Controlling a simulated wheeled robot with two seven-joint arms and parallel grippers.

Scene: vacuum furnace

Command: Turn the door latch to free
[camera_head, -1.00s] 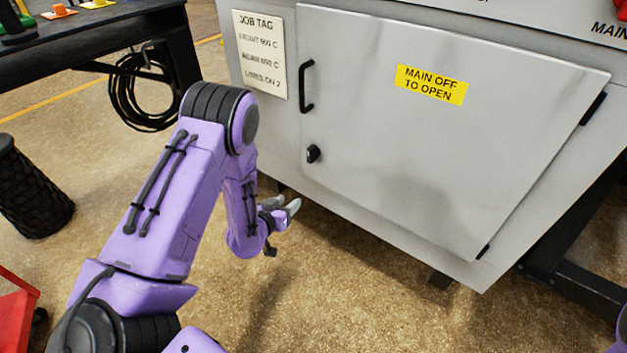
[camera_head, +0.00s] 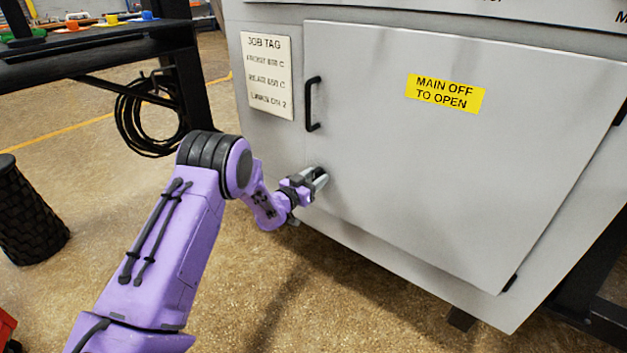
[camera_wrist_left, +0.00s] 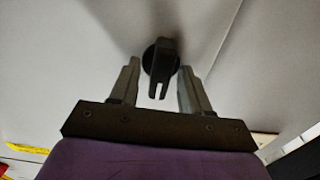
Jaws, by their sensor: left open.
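The door latch (camera_wrist_left: 160,58) is a small black knob on a round base. In the left wrist view it stands between and just beyond the fingers of my left gripper (camera_wrist_left: 157,88), which is open with a gap on each side. In the head view my left gripper (camera_head: 320,180) is at the lower left of the grey door (camera_head: 450,160) and hides the latch. Whether a finger touches the latch cannot be told. My right gripper is not in view.
A black door handle (camera_head: 312,104) stands out above my left gripper. A job tag (camera_head: 268,75) is left of the door, and a yellow sign (camera_head: 445,93) is on it. A dark bench (camera_head: 100,50) with a hanging cable coil (camera_head: 145,118) stands at the left.

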